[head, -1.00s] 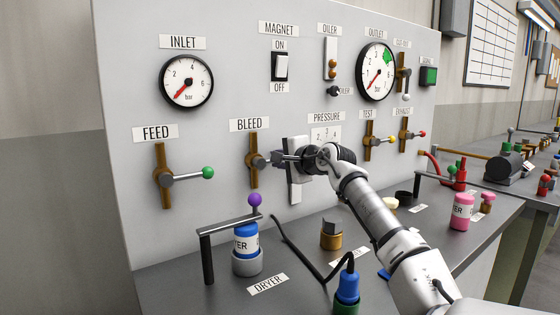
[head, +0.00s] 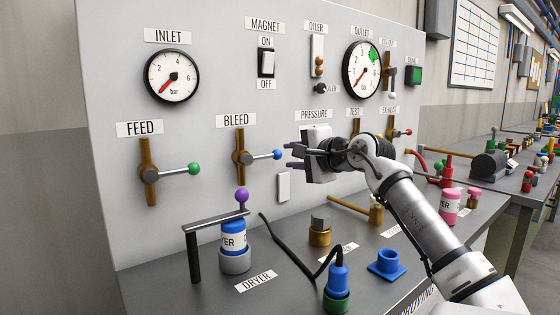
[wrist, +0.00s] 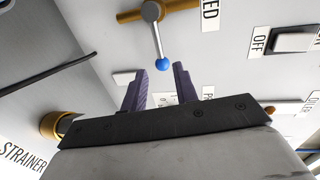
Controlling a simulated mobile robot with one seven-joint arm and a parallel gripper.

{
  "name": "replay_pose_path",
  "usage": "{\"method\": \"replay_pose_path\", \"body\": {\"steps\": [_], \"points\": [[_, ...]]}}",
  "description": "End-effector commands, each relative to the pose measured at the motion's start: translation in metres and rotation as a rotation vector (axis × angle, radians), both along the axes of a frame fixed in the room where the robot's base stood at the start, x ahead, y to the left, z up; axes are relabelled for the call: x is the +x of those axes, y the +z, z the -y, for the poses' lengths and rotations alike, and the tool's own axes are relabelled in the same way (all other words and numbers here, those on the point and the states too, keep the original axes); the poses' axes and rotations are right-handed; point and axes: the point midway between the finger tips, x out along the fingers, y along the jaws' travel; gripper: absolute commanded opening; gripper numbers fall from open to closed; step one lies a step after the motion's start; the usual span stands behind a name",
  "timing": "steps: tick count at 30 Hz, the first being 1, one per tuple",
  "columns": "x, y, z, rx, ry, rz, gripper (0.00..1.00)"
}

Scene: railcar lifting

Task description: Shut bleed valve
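The bleed valve (head: 240,157) is a brown upright pipe on the panel under the BLEED label (head: 237,120). Its grey lever (head: 262,156) points right, across the pipe, and ends in a blue ball (head: 277,154). My gripper (head: 293,158) is just right of the ball, fingers apart and empty. In the wrist view, the ball (wrist: 162,64) lies just beyond the fingertips of my gripper (wrist: 163,70), in line with the gap between them. I see no contact. The arm hides part of the panel around the PRESSURE label (head: 314,114).
The feed valve (head: 150,172) with a green ball is left of the bleed valve. Below stand the dryer (head: 234,240) with a purple-knobbed bar, a brass fitting (head: 320,230) and a black hose (head: 290,253). The panel face between feed and bleed is clear.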

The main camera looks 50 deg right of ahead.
Motion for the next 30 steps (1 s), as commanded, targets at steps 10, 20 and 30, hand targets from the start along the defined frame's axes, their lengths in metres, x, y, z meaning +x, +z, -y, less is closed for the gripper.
{"method": "replay_pose_path", "body": {"steps": [10, 20, 30], "points": [[-0.023, 0.005, -0.006, 0.001, 0.001, -0.001, 0.29], [-0.022, 0.005, -0.006, 0.001, 0.001, 0.0, 0.29], [-0.023, 0.005, -0.005, 0.001, 0.0, 0.0, 0.29]]}}
